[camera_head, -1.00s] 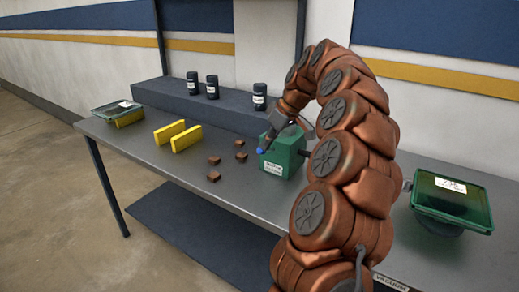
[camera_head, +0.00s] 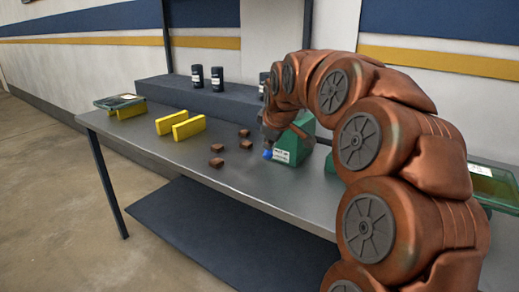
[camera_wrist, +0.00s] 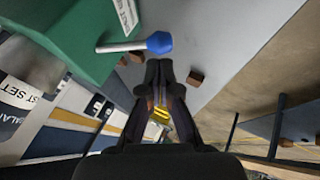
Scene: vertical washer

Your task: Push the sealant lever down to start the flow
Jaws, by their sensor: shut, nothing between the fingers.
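The sealant lever is a thin pale rod with a blue knob (camera_head: 267,154), sticking out of a green box (camera_head: 297,147) on the grey workbench. In the wrist view the blue knob (camera_wrist: 160,42) and the green box (camera_wrist: 68,35) show at the top, with the rod reaching to the right. My gripper (camera_wrist: 160,68) has its dark fingers together, empty, with the tips close by the knob. I cannot tell whether they touch it. In the head view my gripper (camera_head: 269,134) is just above the knob, and my arm hides the box's right side.
Several brown blocks (camera_head: 246,144) lie left of the box. Yellow plates (camera_head: 188,127) stand farther left. Dark jars (camera_head: 217,78) stand on the raised back shelf (camera_head: 238,104). A green-rimmed tray (camera_head: 494,184) is at the right, partly behind my arm.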

